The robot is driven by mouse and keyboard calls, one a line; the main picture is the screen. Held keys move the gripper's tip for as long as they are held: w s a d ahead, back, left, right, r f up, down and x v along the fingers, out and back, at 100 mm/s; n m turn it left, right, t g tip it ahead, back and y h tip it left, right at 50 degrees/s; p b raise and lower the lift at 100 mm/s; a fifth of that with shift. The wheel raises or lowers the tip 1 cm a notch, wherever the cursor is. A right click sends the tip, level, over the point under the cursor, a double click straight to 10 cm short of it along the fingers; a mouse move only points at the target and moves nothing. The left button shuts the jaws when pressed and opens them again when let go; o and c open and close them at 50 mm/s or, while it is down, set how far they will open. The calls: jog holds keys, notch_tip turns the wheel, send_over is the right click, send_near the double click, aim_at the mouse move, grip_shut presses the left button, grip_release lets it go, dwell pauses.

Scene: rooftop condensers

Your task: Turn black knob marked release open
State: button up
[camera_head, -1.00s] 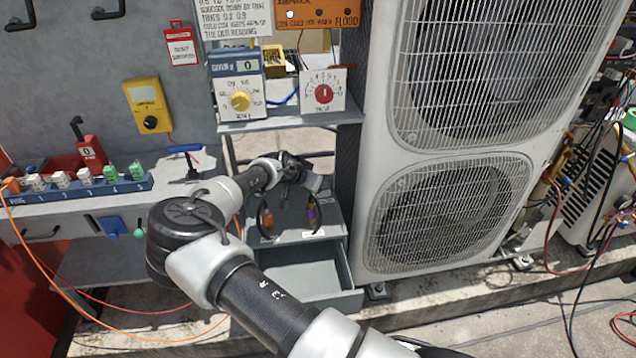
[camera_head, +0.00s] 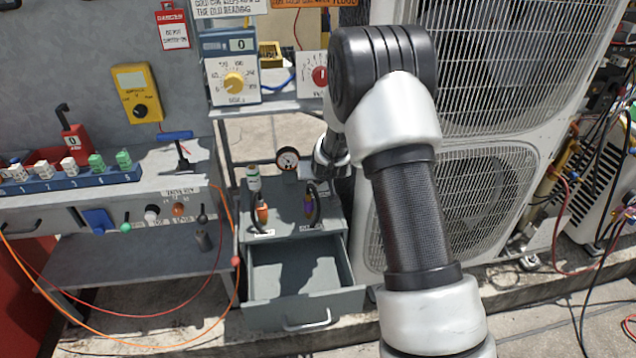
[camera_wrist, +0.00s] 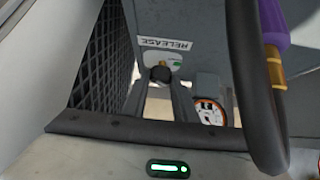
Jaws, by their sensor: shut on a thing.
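In the wrist view a white label reading RELEASE (camera_wrist: 165,44) shows upside down on a grey panel. The black knob (camera_wrist: 160,73) sits just below it, on a brass-coloured stem. The two fingers of my gripper (camera_wrist: 160,84) reach up to the knob, one on each side, and are shut on it. In the head view my arm covers the knob and most of my gripper. From these frames I cannot tell how far the knob is turned.
A round gauge (camera_head: 287,158) stands beside my wrist and also shows in the wrist view (camera_wrist: 208,110). A dark looped hose with a purple fitting (camera_wrist: 277,25) is close on the right there. Below is a grey open drawer (camera_head: 300,312); a condenser unit (camera_head: 480,180) stands behind my arm.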

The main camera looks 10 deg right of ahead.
jog(key=shift+d+n+y, duration=0.25)
jog(key=shift+n+y, duration=0.45)
jog(key=shift+n, duration=0.3)
jog(key=shift+f+n+y, duration=0.1)
jog(key=shift+n+y, duration=0.2)
jog(key=o, duration=1)
jog(key=shift+o, duration=0.2)
jog(key=shift+a, duration=0.1)
jog(key=shift+s+r, duration=0.25)
jog(key=shift+r, duration=0.1)
jog(key=p+v, duration=0.5)
jog(key=v, duration=1.1)
jog(key=shift+s+r, duration=0.2)
